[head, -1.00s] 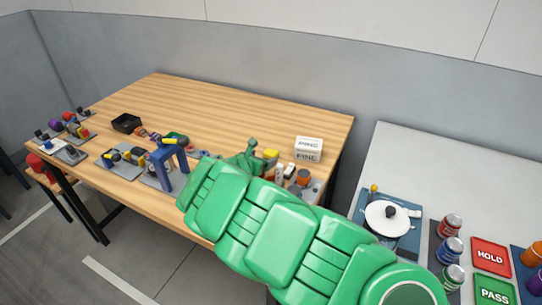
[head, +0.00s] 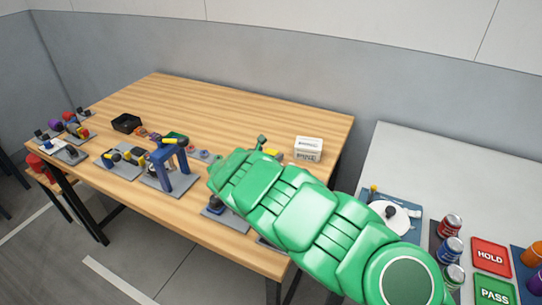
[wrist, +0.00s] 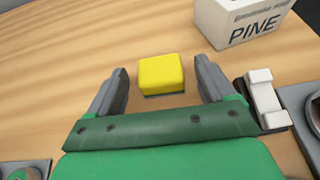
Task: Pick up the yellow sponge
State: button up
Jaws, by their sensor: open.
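The yellow sponge (wrist: 161,74) is a small block with a darker underside, lying on the wooden table. In the wrist view it sits between and just ahead of the fingertips of my gripper (wrist: 162,85), apart from both. My gripper is open and empty. In the head view my green arm hides most of the gripper, and a bit of the sponge (head: 274,153) shows beside the arm's end.
A white box marked PINE (wrist: 240,20) stands close to the right of the sponge; it also shows in the head view (head: 308,149). A white block-shaped item (wrist: 262,97) is beside the right finger. The blue arch (head: 170,165) stands left of my arm. The table's back is clear.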

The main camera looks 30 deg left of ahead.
jog(key=c, duration=1.1)
